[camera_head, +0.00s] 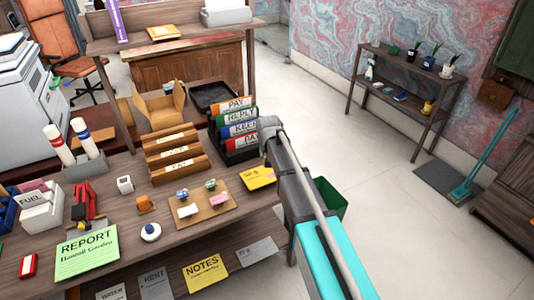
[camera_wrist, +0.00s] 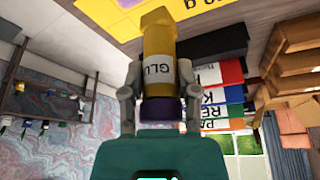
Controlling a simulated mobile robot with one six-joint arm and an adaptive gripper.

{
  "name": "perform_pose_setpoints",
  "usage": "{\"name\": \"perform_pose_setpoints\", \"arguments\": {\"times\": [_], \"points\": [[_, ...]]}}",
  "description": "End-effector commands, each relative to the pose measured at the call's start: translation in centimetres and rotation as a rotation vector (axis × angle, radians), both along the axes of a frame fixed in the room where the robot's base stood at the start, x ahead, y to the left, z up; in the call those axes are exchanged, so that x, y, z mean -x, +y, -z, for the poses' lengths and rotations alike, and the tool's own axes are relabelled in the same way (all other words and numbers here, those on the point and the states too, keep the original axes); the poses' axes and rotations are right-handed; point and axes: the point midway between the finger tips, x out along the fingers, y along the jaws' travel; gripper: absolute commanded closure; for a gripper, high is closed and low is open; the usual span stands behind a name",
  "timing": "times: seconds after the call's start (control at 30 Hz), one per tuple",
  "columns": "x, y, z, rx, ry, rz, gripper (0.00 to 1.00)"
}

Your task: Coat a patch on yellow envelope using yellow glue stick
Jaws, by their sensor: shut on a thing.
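The yellow envelope (camera_head: 256,179) lies flat near the right edge of the desk, partly covered by my arm in the head view. It also shows at the top of the wrist view (camera_wrist: 115,18), with dark print on it. My gripper (camera_wrist: 160,96) is shut on the yellow glue stick (camera_wrist: 158,40), which has a white label and a purple end. The stick's yellow end points toward the envelope and overlaps its edge in the wrist view. I cannot tell whether it touches. The glue stick is hidden behind my arm in the head view.
Upright coloured binders (camera_head: 238,128) stand just behind the envelope, beside wooden file holders (camera_head: 178,160). A board with small stamps (camera_head: 205,207) lies to the left. A green REPORT sheet (camera_head: 87,250) is at front left. Beyond the desk's right edge is open floor (camera_head: 345,165).

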Motion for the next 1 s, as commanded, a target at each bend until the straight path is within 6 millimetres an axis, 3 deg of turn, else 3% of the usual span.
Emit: {"name": "perform_pose_setpoints", "arguments": {"times": [0.5, 1.0], "points": [[0.0, 0.0, -3.0, 0.000, 0.000, 0.000, 1.00], [0.0, 0.0, -3.0, 0.000, 0.000, 0.000, 1.00]]}}
